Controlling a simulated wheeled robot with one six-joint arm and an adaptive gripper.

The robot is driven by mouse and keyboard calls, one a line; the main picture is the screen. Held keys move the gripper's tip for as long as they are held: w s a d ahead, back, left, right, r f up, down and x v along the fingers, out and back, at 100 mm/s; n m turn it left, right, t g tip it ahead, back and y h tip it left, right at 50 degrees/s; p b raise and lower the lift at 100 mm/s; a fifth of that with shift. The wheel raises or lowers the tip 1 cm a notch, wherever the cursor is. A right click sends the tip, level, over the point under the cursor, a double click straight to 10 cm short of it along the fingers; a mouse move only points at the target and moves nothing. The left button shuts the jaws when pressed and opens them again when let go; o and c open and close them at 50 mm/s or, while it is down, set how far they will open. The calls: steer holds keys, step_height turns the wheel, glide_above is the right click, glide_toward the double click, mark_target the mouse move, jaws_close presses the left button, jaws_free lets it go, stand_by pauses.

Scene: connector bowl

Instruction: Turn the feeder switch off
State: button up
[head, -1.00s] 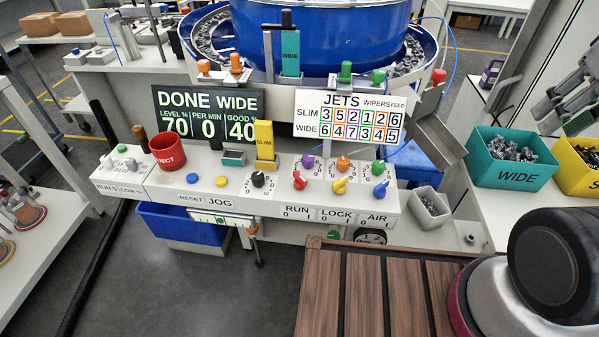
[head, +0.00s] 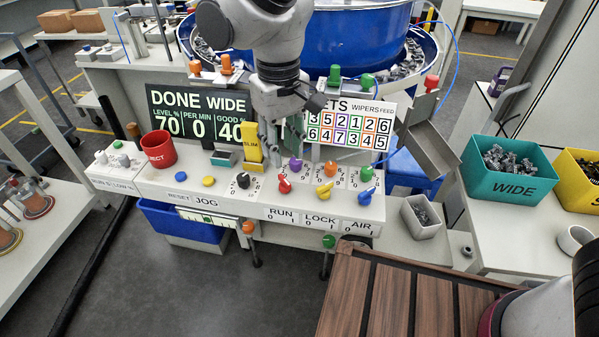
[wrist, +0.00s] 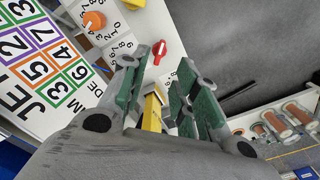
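A feeder control panel (head: 215,193) carries three lever switches above labels RUN, LOCK and AIR. The red switch (head: 284,184) is above RUN, the yellow switch (head: 309,195) above LOCK and the blue switch (head: 364,197) above AIR. No switch label reads FEEDER. The red switch also shows in the wrist view (wrist: 159,52), beyond the fingertips. My gripper (head: 268,148) hangs above the back of the panel, beside the yellow SLIM block. In the wrist view my gripper (wrist: 163,75) has its green-padded fingers apart, touching no switch.
The yellow SLIM block (head: 251,147) stands close to my gripper. A red cup (head: 158,150) sits left on the panel. Purple (head: 295,164), orange (head: 330,169) and green (head: 366,174) knobs stand behind the switches. A slatted wooden surface (head: 400,300) is in front at right.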

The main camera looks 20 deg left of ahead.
mark_target(284, 179)
step_height(284, 179, down, 8)
steer(key=shift+r, duration=0.1)
stand_by(0.4)
steer(key=shift+w, duration=0.1)
jaws_close()
